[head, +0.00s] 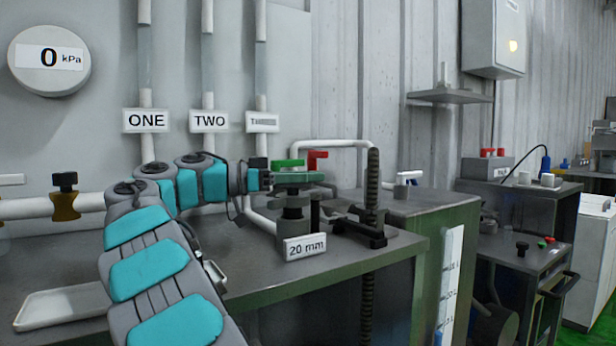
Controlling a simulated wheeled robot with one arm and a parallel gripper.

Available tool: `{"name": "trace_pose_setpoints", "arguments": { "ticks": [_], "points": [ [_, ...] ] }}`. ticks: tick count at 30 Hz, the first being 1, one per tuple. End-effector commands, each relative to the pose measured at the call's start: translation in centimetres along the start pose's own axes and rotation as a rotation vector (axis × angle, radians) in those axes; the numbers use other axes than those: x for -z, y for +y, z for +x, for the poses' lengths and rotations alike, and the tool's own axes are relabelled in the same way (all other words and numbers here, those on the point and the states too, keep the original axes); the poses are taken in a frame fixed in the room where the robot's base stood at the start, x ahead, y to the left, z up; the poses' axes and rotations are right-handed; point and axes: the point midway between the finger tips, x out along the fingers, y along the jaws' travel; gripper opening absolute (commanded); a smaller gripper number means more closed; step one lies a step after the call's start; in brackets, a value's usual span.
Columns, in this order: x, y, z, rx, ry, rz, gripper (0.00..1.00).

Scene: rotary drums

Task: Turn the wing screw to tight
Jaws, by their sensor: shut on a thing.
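My gripper (298,179), at the end of my teal and grey arm, reaches in from the left to the top of a dark upright fitting (292,212) on the bench. It is shut on a part at the top of that fitting, which I take for the wing screw. The jaws largely hide this part, so its wings and its angle cannot be made out. A white "20 mm" sign (305,248) stands in front of the fitting. A green handle (288,163) and a red handle (317,159) show just above and behind my gripper.
A dark ribbed upright rod (373,190) stands close to the right of the fitting. A white pipe (335,143) arches behind. A pale tray (62,306) lies at the left. A white-handled part (408,178) sits on the green cabinet (440,215).

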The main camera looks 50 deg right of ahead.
Motion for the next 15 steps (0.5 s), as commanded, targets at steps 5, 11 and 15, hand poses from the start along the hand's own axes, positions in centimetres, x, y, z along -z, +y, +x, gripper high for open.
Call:
{"name": "trace_pose_setpoints", "arguments": {
  "ticks": [5, 11, 15],
  "points": [
    [-0.08, 0.01, -0.04, 0.000, -0.001, 0.000, 0.23],
    [-0.10, 0.00, -0.02, 0.000, -0.001, 0.000, 0.46],
    [-0.11, -0.01, -0.01, 0.000, -0.002, -0.001, 0.50]
  ]
}}
